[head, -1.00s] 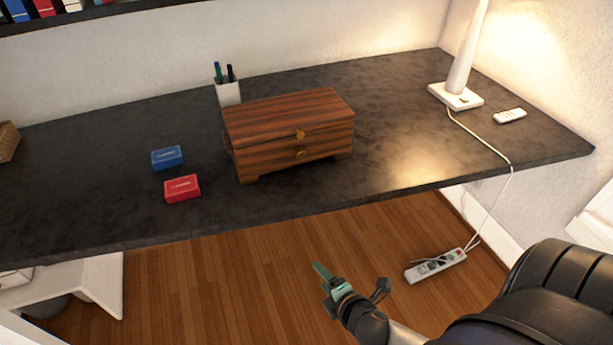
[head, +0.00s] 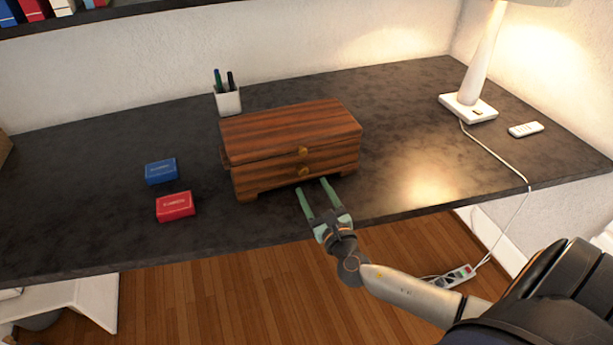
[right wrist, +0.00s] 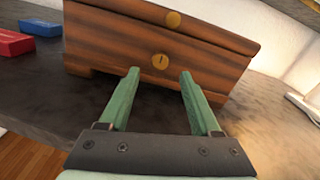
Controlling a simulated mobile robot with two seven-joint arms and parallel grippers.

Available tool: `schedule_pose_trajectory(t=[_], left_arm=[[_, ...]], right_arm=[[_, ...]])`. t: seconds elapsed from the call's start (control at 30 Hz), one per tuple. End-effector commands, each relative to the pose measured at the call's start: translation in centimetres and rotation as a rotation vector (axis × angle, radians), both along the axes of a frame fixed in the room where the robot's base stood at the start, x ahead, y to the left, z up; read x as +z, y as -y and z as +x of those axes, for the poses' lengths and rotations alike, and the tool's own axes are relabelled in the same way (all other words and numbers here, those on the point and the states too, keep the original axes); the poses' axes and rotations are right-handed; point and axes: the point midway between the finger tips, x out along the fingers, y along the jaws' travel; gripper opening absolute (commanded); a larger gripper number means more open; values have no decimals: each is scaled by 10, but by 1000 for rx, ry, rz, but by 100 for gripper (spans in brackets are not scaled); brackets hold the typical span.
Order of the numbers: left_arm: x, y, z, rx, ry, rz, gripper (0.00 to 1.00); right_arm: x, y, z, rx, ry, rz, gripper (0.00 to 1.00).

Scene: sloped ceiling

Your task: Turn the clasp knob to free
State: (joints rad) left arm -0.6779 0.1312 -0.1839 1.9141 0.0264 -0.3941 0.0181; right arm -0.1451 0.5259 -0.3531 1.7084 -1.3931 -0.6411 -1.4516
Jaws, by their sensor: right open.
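A wooden box (head: 290,130) with a lid stands on the dark desk. Two brass-coloured knobs are on its front: an upper knob (head: 303,151) near the lid seam and a lower knob (head: 303,171) below it. In the right wrist view, the upper knob (right wrist: 173,19) is near the top edge. The lower knob (right wrist: 160,60) there has a dark vertical mark. My right gripper (head: 313,187) is open and empty, its green fingers pointing at the box front, just below the lower knob in the picture. In the right wrist view the fingers (right wrist: 160,75) flank the lower knob, apart from it. My left gripper is not visible.
A red card box (head: 175,206) and a blue card box (head: 161,171) lie left of the wooden box. A white pen cup (head: 228,101) stands behind it. A lamp (head: 468,107) and remote (head: 525,129) are at right. The desk (head: 410,150) is clear right of the box.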

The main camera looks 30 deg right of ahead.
Motion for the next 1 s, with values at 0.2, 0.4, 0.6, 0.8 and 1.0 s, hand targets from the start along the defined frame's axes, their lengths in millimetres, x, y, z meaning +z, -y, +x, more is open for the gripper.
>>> schedule_pose_trajectory(t=[0.2, 0.4, 0.6, 0.8, 1.0], left_arm=[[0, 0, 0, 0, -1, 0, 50], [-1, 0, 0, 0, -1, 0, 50], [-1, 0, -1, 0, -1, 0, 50], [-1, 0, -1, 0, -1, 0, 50], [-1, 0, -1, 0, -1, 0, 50]], right_arm=[[0, 8, 36, -1, 1, 3, 64], [-1, 12, 51, 0, -1, 3, 64], [0, 12, 53, 1, 0, 4, 64], [0, 12, 53, 1, 0, 4, 56], [-1, 12, 53, 1, 0, 3, 34]])
